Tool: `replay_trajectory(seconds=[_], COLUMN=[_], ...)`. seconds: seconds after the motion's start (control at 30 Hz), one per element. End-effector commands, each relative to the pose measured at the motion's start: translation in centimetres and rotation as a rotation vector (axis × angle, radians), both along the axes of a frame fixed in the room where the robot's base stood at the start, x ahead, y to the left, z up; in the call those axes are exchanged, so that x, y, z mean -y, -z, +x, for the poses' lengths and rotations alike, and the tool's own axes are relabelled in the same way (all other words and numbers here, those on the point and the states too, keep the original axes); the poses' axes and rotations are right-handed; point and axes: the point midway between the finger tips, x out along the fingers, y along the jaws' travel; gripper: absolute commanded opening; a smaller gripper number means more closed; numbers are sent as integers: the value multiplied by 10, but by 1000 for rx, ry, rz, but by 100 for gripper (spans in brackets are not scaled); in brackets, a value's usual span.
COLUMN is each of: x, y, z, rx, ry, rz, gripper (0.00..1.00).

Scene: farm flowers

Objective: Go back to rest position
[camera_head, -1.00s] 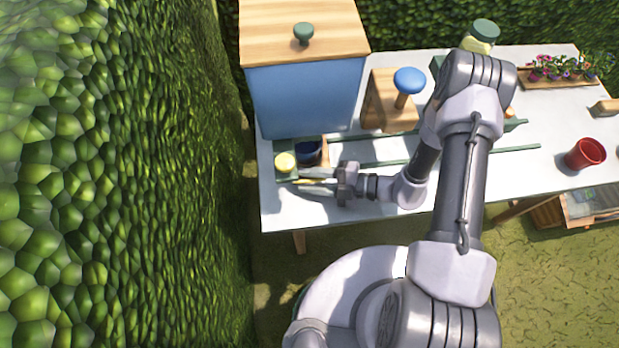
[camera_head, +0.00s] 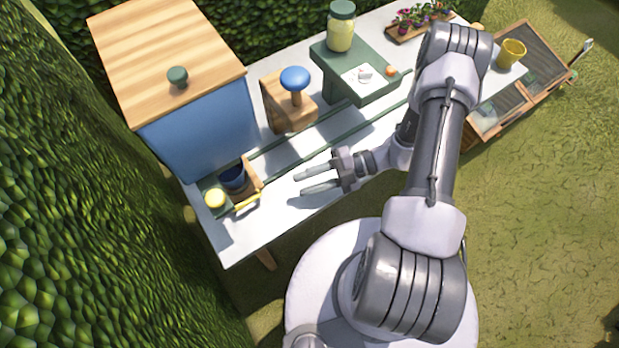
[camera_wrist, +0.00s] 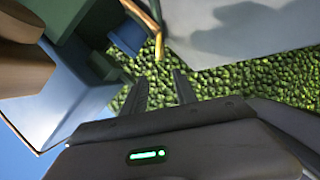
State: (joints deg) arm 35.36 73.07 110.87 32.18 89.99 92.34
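My gripper (camera_head: 318,181) is over the front part of the white table (camera_head: 232,231) in the head view. Its two fingers are apart with nothing between them. In the wrist view the open fingers (camera_wrist: 160,92) show against the green hedge, also empty. My arm reaches up from my round base and bends back down to the left.
A blue box (camera_head: 195,135) with a wooden lid stands at the table's left. Near it are a dark blue cup (camera_head: 232,178), a yellow-topped item (camera_head: 215,198) and a yellow stick (camera_head: 247,203). A green stand (camera_head: 372,88) bears a jar (camera_head: 341,30). A hedge (camera_head: 75,190) borders the left.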

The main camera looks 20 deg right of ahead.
Motion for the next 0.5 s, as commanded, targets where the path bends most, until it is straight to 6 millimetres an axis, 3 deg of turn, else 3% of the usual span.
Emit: replay_trajectory(seconds=[0.5], x=[7], y=[-2], z=[0], rx=[4], ry=[-2], rz=[-2], gripper=[34])
